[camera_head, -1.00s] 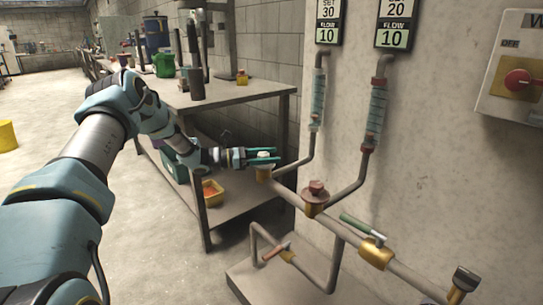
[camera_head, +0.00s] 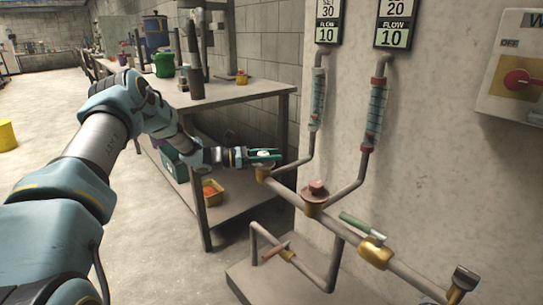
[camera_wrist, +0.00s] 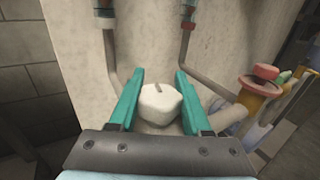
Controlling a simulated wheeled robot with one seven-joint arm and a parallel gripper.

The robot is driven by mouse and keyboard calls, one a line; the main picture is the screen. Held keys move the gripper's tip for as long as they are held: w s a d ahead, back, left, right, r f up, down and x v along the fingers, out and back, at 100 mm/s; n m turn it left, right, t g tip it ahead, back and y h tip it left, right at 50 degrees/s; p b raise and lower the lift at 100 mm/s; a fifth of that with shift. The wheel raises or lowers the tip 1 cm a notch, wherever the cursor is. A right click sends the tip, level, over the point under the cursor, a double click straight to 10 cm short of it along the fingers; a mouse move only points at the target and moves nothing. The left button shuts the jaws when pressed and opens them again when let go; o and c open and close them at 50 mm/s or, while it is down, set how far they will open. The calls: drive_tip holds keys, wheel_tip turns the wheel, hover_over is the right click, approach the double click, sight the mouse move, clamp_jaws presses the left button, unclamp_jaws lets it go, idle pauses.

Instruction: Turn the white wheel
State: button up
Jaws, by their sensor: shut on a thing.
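The white wheel (camera_head: 264,154) sits on top of a brass valve at the left end of the pipe run. In the wrist view the white wheel (camera_wrist: 160,103) is a rounded white knob with a dark slot mark on its top. My gripper (camera_head: 266,157) reaches it from the left, with its green fingers on either side of the wheel. In the wrist view my gripper's fingers (camera_wrist: 159,92) flank the wheel and are shut on it.
A red wheel (camera_head: 315,194) stands on the same pipe to the right, then a green-handled valve (camera_head: 362,228). A workbench (camera_head: 245,98) stands behind my gripper. The wall with two flow gauges is close on the right.

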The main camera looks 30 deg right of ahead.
sight(265, 152)
clamp_jaws()
drive_tip(key=shift+w+r+n+t+p, duration=0.1)
drive_tip(key=shift+n+t+p, duration=0.3)
drive_tip(key=shift+t, duration=0.2)
drive_tip(key=w+n+t+y+p, duration=0.1)
drive_tip(key=n+t+y+p, duration=0.1)
drive_tip(key=n+t+p, duration=0.2)
drive_tip(key=n+t+y+p, duration=0.2)
drive_tip(key=n+t+p, duration=0.3)
drive_tip(key=t+p, duration=0.2)
drive_tip(key=w+a+n+t+y+p, duration=0.1)
drive_tip(key=n+t+y+p, duration=0.1)
drive_tip(key=n+t+p, duration=0.2)
drive_tip(key=shift+w+r+n+t+p, duration=0.1)
drive_tip(key=shift+w+n+t+p, duration=0.1)
drive_tip(key=shift+t+p, duration=0.55)
drive_tip(key=shift+w+r+n+t+p, duration=0.15)
drive_tip(key=shift+t+p, duration=0.1)
drive_tip(key=shift+t, duration=0.9)
drive_tip(key=shift+w+a+f+n+t+y+p, duration=0.1)
drive_tip(key=shift+a+n+t+y+p, duration=0.1)
drive_tip(key=shift+n+t+y+p, duration=0.75)
drive_tip(key=shift+w+a+f+n+t+y+p, duration=0.2)
drive_tip(key=shift+n+y+p, duration=0.5)
drive_tip(key=shift+y, duration=0.75)
drive_tip(key=shift+w+a+f+n+t+y+p, duration=0.1)
drive_tip(key=shift+a+n+t+y+p, duration=0.1)
drive_tip(key=shift+n+t+y+p, duration=0.75)
drive_tip(key=shift+g+y, duration=0.3)
drive_tip(key=shift+y, duration=0.25)
